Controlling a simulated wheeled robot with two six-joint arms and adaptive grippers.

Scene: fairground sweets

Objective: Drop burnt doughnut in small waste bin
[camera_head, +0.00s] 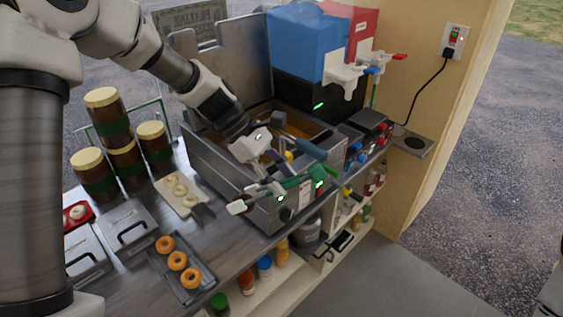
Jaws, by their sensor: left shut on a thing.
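My left gripper (272,168) reaches over the front of the metal fryer (232,172). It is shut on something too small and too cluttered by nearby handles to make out. I cannot pick out a burnt doughnut. Three golden doughnuts (177,260) lie in a row on a dark tray (205,278) at the front left. I cannot tell for sure which thing is the small waste bin. A grey box with a round opening (412,143) is at the counter's far right end, and a dark tub (306,233) stands on the shelf below. My right gripper is not in view.
Jars with cream lids (121,155) stand at the left. Pale rings lie on a light board (180,193), beside lidded metal containers (128,227). Blue (302,40) and red (352,25) dispensers stand behind the fryer. Bottles (264,267) fill the lower shelf.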

